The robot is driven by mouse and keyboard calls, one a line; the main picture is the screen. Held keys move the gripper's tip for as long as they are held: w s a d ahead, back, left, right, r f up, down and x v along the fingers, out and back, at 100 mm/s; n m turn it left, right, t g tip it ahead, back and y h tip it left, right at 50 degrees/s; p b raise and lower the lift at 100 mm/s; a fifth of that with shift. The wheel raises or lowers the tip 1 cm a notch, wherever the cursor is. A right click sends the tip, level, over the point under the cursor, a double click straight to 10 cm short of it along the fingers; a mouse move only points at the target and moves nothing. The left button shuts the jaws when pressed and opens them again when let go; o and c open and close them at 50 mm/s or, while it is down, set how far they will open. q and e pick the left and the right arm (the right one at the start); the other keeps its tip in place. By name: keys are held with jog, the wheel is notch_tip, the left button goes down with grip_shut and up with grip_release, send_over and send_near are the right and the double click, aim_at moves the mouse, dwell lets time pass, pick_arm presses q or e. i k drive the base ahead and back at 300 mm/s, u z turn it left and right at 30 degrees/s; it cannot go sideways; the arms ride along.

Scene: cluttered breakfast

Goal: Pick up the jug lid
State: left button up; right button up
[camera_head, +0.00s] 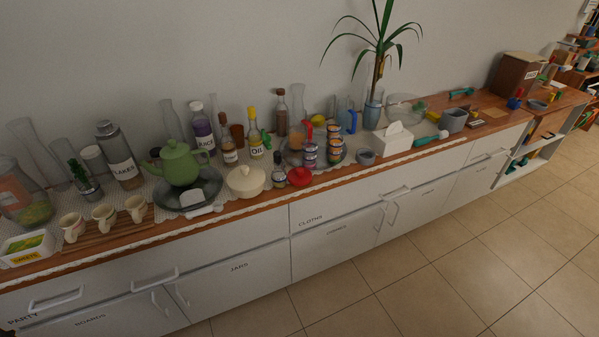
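A round red piece (299,177), which looks like the jug lid, lies near the front edge of the counter, right of a small dark bottle (279,170). Behind it stands a clear jug with a red handle (308,131), partly hidden by stacked cans. Another clear jug with a blue handle (352,121) stands farther right, near the plant. The picture is too small to be certain which piece is the jug lid. Neither of my grippers shows in the head view.
The wooden counter (240,207) is crowded. A cream lidded pot (246,181) and green teapot (179,163) stand left of the red piece. Stacked cans (334,146), a grey cup (366,156) and a tissue box (392,139) stand to its right. The tiled floor (430,255) in front is clear.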

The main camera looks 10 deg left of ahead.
aim_at(297, 176)
jog(key=z, duration=0.4)
jog(key=i, duration=1.75)
jog(key=u, duration=0.4)
